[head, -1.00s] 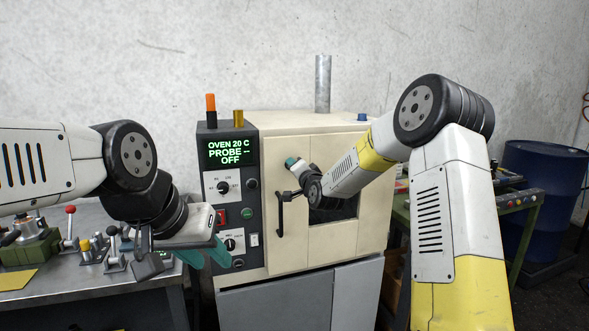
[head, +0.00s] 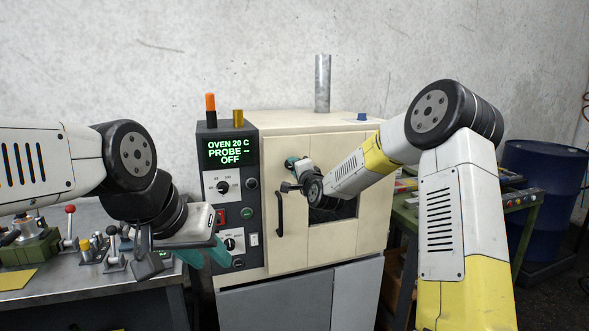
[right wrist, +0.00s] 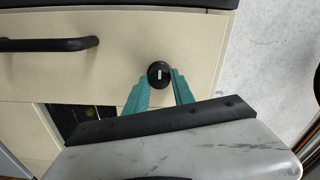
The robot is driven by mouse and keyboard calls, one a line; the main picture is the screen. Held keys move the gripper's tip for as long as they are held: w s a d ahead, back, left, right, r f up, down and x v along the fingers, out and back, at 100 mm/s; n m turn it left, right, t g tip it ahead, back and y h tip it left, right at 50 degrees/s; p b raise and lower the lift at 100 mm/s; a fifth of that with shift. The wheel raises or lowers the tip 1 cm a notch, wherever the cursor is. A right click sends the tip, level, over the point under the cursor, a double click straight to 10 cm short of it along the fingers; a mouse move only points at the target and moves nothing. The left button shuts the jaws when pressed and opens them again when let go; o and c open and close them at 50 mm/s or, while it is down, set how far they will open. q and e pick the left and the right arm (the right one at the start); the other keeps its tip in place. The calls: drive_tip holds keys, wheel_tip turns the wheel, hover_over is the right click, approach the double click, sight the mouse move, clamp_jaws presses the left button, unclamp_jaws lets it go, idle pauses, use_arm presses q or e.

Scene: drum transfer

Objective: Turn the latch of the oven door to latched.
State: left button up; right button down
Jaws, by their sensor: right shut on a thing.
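The cream oven (head: 318,148) stands in the middle of the head view, with a black door handle (head: 279,215) on its door. In the right wrist view the latch (right wrist: 158,74) is a round black knob with a white mark, beyond the end of the handle. My right gripper (right wrist: 160,88) has its teal fingers on both sides of the knob and is shut on it. In the head view my right gripper (head: 291,175) hides the latch. My left gripper (head: 206,257) hangs in front of the bench and the oven's control panel, apart from the door; its finger gap is unclear.
The control panel (head: 228,180) reads OVEN 20 C, PROBE --, OFF. A metal bench (head: 85,283) with levers and fittings is at left. A green table (head: 520,200) and a blue drum (head: 548,190) are at right. A grey pipe (head: 322,85) rises behind the oven.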

drive_tip(key=c, duration=1.1)
unclamp_jaws()
drive_tip(key=shift+o, duration=0.2)
drive_tip(key=v, duration=0.7)
drive_tip(key=shift+s+d, duration=0.15)
drive_tip(key=shift+s, duration=0.2)
